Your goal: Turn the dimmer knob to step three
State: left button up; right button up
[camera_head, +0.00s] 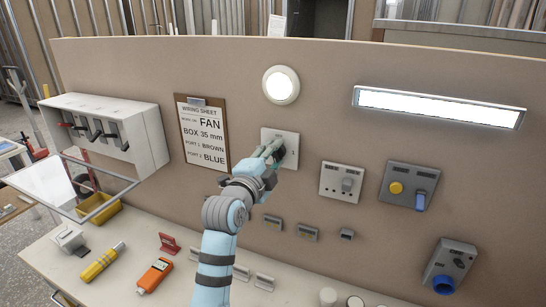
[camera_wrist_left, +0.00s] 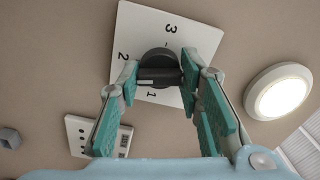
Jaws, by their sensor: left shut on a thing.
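The dimmer is a square white plate (camera_head: 291,153) on the upright beige panel, below a round lamp. In the left wrist view its plate (camera_wrist_left: 195,35) shows the numerals 1, 2 and 3 around a dark round knob (camera_wrist_left: 158,62). A pale line on the knob's grip bar lies at its left end, on the side of 2 and 1; the exact step is hard to tell. My left gripper (camera_head: 270,152) reaches up to the plate. In the left wrist view its teal fingers (camera_wrist_left: 160,78) are closed on the knob from both sides. In the head view the gripper hides the knob.
The round lamp (camera_head: 281,85) is lit, as is a long light (camera_head: 438,106). A switch plate (camera_head: 342,182), a grey control box (camera_head: 409,186) and a blue socket (camera_head: 449,268) are to the right. A clipboard (camera_head: 204,134) hangs left. Tools lie on the bench below.

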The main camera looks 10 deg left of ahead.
pick_arm(q)
jog(key=m, duration=0.3)
jog(key=shift+m, duration=0.3)
jog(key=m+b, duration=0.1)
jog(key=m, duration=0.2)
jog(key=shift+m, duration=0.3)
jog(key=m+b, duration=0.1)
jog(key=m, duration=0.3)
jog(key=shift+m, duration=0.3)
jog(key=shift+f+m+b, duration=0.15)
jog(key=shift+m+b, duration=0.2)
jog(key=shift+m, duration=0.55)
jog(key=m+b, duration=0.3)
jog(key=b, duration=0.4)
jog(key=shift+f+m, duration=0.15)
jog(key=shift+m, duration=0.25)
jog(key=shift+r+m+b, duration=0.2)
jog(key=shift+m+b, duration=0.1)
jog(key=shift+b, duration=0.2)
